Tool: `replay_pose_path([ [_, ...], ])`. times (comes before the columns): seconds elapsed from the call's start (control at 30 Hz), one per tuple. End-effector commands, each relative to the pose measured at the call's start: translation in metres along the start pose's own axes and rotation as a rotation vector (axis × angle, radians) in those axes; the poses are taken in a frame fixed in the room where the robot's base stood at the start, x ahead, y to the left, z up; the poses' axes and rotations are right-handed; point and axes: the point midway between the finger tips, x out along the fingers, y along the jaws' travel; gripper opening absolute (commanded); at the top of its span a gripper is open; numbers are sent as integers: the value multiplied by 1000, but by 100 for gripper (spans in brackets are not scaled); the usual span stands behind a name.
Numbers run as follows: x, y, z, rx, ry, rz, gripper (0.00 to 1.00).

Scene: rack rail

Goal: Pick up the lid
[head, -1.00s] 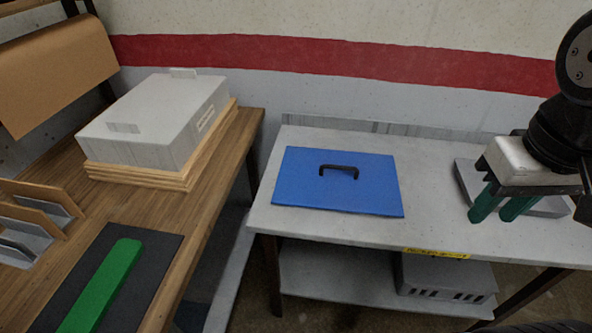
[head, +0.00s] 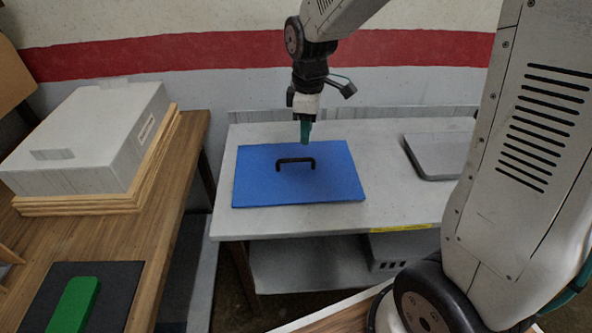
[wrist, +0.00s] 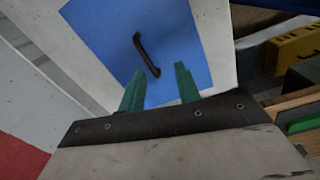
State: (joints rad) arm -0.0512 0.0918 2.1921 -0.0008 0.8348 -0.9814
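The lid (head: 330,180) is a flat blue panel with a black bar handle (head: 295,160) on its top. It lies flat on the grey metal table. My gripper (head: 305,133) hangs pointing down above the lid's far part, behind and a little right of the handle. In the wrist view, the green fingers of my gripper (wrist: 158,85) are spread apart with nothing between them. The lid (wrist: 105,40) and its handle (wrist: 147,55) show beyond the fingertips, apart from them.
The grey table (head: 390,210) has a metal tray (head: 440,155) at its right. At left, a wooden bench (head: 165,185) holds a large white-grey box (head: 90,135) on a wooden base, and a green bar (head: 72,305) on a dark mat. The wall stands close behind.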

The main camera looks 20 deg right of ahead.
Motion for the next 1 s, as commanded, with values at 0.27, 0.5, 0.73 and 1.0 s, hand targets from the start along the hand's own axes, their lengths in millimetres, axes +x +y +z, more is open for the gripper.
replay_pose_path([
  [0.27,59,33,-27,-220,-10,-20,33],
  [0.5,85,35,-28,-243,-11,-23,33],
  [0.73,116,36,-29,-242,-12,-25,33],
  [1.0,142,36,-30,-241,-10,-22,33],
])
